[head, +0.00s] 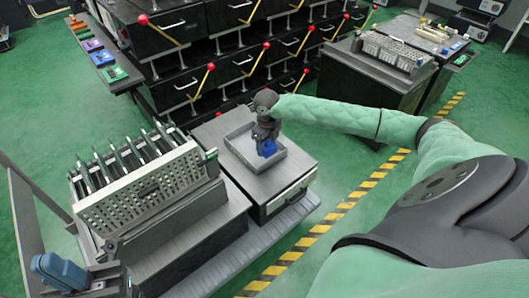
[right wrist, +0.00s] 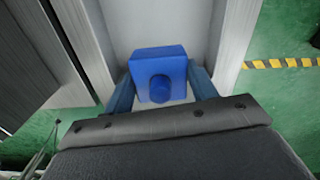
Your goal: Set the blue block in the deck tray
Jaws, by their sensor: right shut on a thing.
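The blue block (head: 268,149) is between the fingers of my right gripper (head: 266,143), which is shut on it. In the right wrist view the blue block (right wrist: 158,70), with a round knob on its face, sits between the two fingertips (right wrist: 160,88). The deck tray (head: 240,158) is a shallow grey open box on a grey cabinet. The block is over or inside the tray's opening; I cannot tell whether it touches the floor. The tray's pale floor (right wrist: 190,22) shows behind the block.
A perforated lever fixture (head: 150,190) stands left of the tray. A drawer rack with red-knobbed levers (head: 205,75) stands behind. Another fixture (head: 395,52) is on a dark cabinet at the back right. Yellow-black floor tape (head: 340,205) runs to the right.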

